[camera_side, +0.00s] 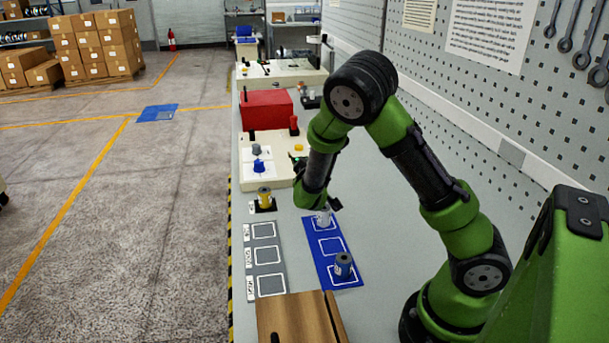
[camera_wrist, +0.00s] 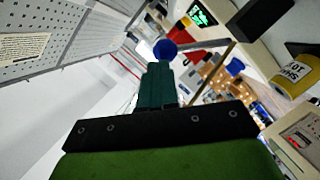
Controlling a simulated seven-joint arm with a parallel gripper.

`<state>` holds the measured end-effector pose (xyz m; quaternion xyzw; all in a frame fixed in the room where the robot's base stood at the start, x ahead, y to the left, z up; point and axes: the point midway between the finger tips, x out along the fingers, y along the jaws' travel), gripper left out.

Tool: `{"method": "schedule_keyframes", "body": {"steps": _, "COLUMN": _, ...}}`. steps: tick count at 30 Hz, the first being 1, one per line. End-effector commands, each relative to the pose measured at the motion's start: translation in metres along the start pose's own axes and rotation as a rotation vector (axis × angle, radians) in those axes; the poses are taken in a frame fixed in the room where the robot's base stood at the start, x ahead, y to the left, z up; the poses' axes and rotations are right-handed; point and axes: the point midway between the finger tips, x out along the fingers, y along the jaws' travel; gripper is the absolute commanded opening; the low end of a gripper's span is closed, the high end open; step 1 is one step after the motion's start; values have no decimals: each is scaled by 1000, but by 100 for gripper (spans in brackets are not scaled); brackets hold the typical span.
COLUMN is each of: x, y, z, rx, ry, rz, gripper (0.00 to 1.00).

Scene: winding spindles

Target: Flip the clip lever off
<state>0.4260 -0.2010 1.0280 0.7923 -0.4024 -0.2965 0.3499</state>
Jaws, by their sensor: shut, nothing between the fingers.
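My gripper (camera_side: 322,201) hangs low beside a white spool (camera_side: 323,217) on the blue mat; its fingertips are hard to make out in the side view. In the wrist view, my gripper's teal fingers (camera_wrist: 158,72) are together and empty. A blue round knob (camera_wrist: 165,49) shows just beyond their tips; I cannot tell whether they touch. In the side view, a cream panel (camera_side: 278,178) beyond my gripper carries a blue knob (camera_side: 259,166), a grey knob (camera_side: 258,150) and a red upright handle (camera_side: 294,125). I cannot tell which part is the clip lever.
A yellow spool (camera_side: 264,198) stands on a black base, and shows in the wrist view (camera_wrist: 296,76). A blue spool (camera_side: 343,264) stands on the blue mat (camera_side: 317,257). A grey mat (camera_side: 263,262) with empty squares lies left. A wooden box (camera_side: 295,318) is in front; a red box (camera_side: 266,109) is behind.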

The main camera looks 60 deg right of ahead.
Motion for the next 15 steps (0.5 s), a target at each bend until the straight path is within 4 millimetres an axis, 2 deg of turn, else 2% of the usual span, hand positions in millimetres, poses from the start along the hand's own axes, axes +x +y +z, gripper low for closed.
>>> {"method": "schedule_keyframes", "body": {"steps": 8, "x": -4, "y": 1, "z": 2, "rx": -1, "ry": -5, "rz": 2, "gripper": 0}}
{"method": "schedule_keyframes", "body": {"steps": 11, "x": -17, "y": 0, "z": 0, "rx": 0, "ry": -1, "rz": -2, "gripper": 0}}
{"method": "schedule_keyframes", "body": {"steps": 15, "x": -45, "y": 1, "z": 0, "rx": 1, "ry": 1, "rz": -3, "gripper": 0}}
